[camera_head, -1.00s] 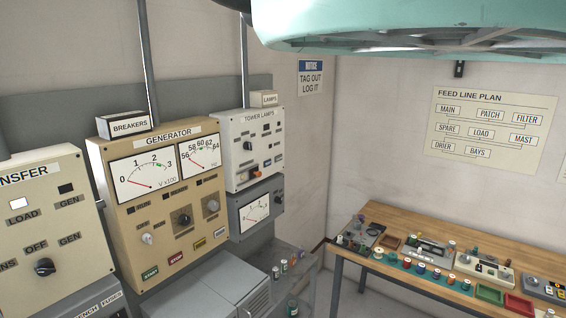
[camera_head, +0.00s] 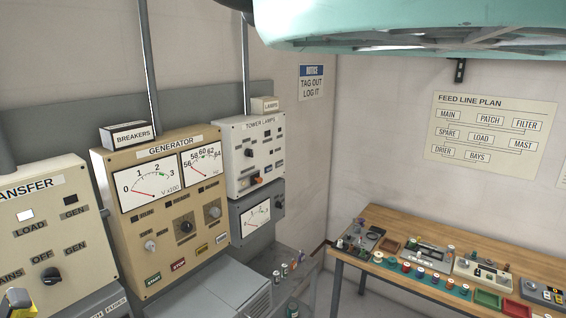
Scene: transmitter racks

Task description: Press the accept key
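No key marked accept can be read in the head view. The beige generator panel (camera_head: 126,228) has two dials, several knobs and a row of small labelled keys. The green start key (camera_head: 153,279) and red stop key (camera_head: 178,265) are legible. The keys to their right are too small to read surely. The grey tower lamps panel (camera_head: 237,170) has small dark switches and an orange part near its bottom.
The beige transfer panel (camera_head: 75,235) is at left. A grey cabinet (camera_head: 240,283) stands below the generator panel. A wooden bench (camera_head: 450,240) with trays and several small parts is at right. A mint-green body (camera_head: 400,30) crosses the top. Bare wall lies between.

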